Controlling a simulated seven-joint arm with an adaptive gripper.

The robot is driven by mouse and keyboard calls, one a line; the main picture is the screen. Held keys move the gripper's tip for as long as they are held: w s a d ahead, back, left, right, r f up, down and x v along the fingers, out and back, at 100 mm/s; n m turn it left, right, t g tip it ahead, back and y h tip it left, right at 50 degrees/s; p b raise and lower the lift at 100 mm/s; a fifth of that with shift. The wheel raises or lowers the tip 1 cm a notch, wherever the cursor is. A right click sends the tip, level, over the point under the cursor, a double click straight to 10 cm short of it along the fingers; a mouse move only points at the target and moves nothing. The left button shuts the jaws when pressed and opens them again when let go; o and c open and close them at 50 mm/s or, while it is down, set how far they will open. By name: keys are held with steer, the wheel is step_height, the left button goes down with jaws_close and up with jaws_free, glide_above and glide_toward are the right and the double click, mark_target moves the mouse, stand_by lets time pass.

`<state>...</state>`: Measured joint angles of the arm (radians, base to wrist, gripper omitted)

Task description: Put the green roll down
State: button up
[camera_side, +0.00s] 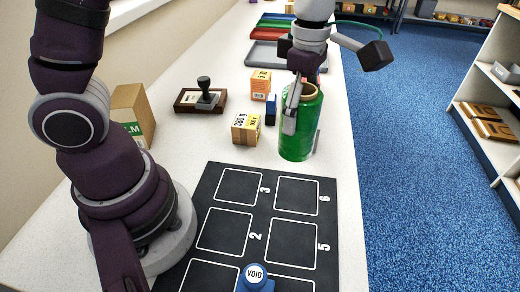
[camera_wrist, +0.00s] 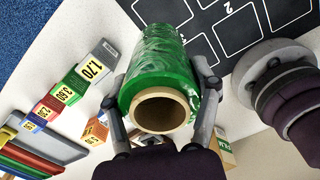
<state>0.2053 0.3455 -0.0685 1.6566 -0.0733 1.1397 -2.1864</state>
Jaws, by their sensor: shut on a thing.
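The green roll (camera_side: 296,146) stands upright behind the black mat (camera_side: 228,262), near the counter's right side. It is wrapped in shiny film and has a brown cardboard core. My gripper (camera_side: 303,128) is shut on the roll from above, one finger on each side. In the wrist view, the roll (camera_wrist: 160,62) fills the space between the fingers of my gripper (camera_wrist: 163,82), its open core facing the camera. I cannot tell whether its base touches the counter. The mat has white outlined squares; 2, 3, 5 and 6 are readable, and those squares are empty.
A blue VOID piece (camera_side: 255,279) is at the mat's near edge. A stamp (camera_side: 206,97) and a carton (camera_side: 134,110) are farther left.

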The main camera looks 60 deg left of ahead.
steer(key=s+a+f+n, duration=0.1)
steer(key=s+a+n, duration=0.5)
steer(key=a, duration=0.4)
steer(key=s+a+f+n, duration=0.1)
steer(key=s+a+n, duration=0.5)
steer(key=a, duration=0.4)
steer(key=shift+n, duration=0.6)
steer(key=f, duration=0.7)
steer(key=shift+a, duration=0.25)
steer(key=shift+f, duration=0.4)
steer(key=shift+f, duration=0.15)
steer(key=o, duration=1.2)
steer(key=shift+o, duration=0.2)
